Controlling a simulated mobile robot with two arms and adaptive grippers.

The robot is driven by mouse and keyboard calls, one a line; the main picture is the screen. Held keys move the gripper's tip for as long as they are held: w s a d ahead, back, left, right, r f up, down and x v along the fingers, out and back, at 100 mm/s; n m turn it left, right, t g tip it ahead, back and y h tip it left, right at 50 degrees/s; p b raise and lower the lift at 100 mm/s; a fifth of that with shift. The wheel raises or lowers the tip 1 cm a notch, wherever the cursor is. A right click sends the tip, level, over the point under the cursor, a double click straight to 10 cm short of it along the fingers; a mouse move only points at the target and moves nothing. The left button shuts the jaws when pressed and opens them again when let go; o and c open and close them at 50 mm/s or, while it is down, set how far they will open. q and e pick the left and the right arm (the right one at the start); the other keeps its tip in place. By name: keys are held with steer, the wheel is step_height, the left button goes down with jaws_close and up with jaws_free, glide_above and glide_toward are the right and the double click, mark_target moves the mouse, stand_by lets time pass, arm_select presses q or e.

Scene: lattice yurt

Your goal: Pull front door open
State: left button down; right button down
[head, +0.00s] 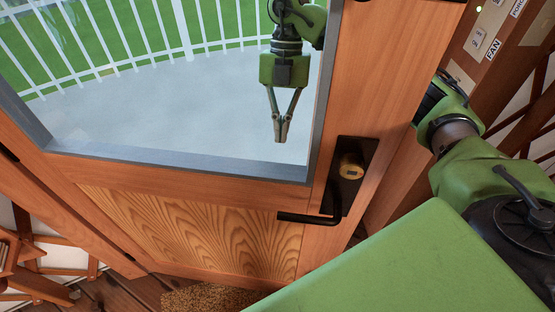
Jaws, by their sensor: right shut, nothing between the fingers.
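The front door (385,75) is wooden, with a large glass pane (200,110) in a grey frame and a grained lower panel (200,225). A black lever handle (310,218) with a brass lock cylinder (350,170) sits near its right edge. The door appears ajar, and my right arm passes behind its right edge. My right gripper (281,132) shows through the glass, on the far side of the door, pointing down. Its fingers meet at the tips and are empty. It is away from the handle; contact with the door is not visible. My left gripper is out of view.
Right of the door is a wooden post with a switch plate (478,42) and a FAN label (492,50). A brown mat (205,298) lies at the door's foot. Wooden furniture (25,265) stands at lower left. Outside, a white railing (140,35) borders a grey deck.

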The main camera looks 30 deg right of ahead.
steer(key=s+a+f+p, duration=0.2)
steer(key=s+a+f, duration=0.1)
steer(key=s+f, duration=0.1)
steer(key=shift+s+a, duration=0.2)
steer(key=shift+s, duration=0.1)
steer(key=shift+f, duration=0.1)
stand_by(0.4)
